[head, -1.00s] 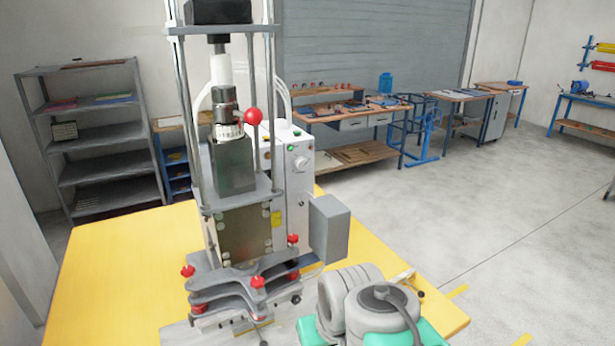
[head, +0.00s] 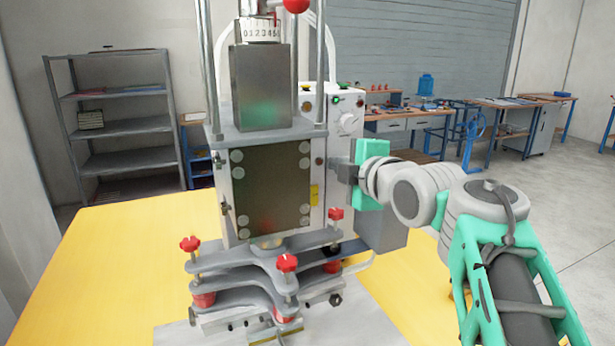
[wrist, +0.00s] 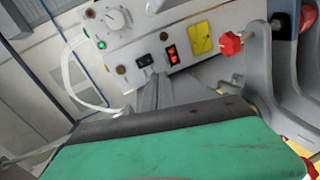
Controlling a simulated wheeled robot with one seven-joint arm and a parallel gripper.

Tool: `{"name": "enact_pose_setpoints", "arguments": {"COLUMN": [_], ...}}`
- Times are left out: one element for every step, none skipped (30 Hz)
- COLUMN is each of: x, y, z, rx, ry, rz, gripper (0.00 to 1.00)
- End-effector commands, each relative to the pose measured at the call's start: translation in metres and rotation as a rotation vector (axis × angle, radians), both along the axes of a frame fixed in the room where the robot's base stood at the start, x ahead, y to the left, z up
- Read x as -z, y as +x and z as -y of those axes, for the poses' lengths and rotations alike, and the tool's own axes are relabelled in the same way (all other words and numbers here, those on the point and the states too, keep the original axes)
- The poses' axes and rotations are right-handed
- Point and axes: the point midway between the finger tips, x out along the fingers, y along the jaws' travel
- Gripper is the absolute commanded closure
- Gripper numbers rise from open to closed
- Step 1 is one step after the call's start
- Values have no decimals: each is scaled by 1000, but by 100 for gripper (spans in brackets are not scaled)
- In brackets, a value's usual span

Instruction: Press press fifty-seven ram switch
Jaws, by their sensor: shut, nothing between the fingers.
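The press (head: 262,90) stands on a yellow table, with its control box (head: 345,112) behind and to the right of the column. In the wrist view the control panel (wrist: 125,45) carries a black rocker switch (wrist: 144,61) and a red lit rocker switch (wrist: 172,54) side by side; I cannot read which is the ram switch. My gripper (head: 336,168) is shut and empty beside the press column. In the wrist view its fingertips (wrist: 153,84) point at the panel just below the two switches, nearest the black one. Contact cannot be told. In the head view the switches are hidden.
The panel also has a round knob (wrist: 113,18), a green lamp (wrist: 102,45) and a yellow label (wrist: 201,38). The clamp plate (head: 265,265) with red knobs (head: 287,263) sits low in front. The yellow table (head: 110,260) is clear at left.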

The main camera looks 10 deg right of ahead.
Motion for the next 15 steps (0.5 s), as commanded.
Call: {"name": "enact_pose_setpoints", "arguments": {"x": [2,-2,-7,-9,-11,-13,-14,-14,-14,-14,-14,-14,-14,-14,-13], "y": [1,2,2,2,2,3,3,3,2,3,2,3,3,3,5], "z": [2,3,4,4,4,5,5,6,6,7,7,7,7,7,7], "rx": [-14,-21,-26,-30,-33,-33,-33,-33,-30,-30,-29,-28,-28,-28,-28], "ry": [-48,-72,-96,-109,-117,-121,-122,-122,-122,-121,-120,-120,-121,-120,-119], "rz": [44,64,85,94,100,103,104,103,103,101,101,101,100,100,99], "gripper": [100,100,100,100,100,100,100,100,100,100,100,100,100,100,100]}}
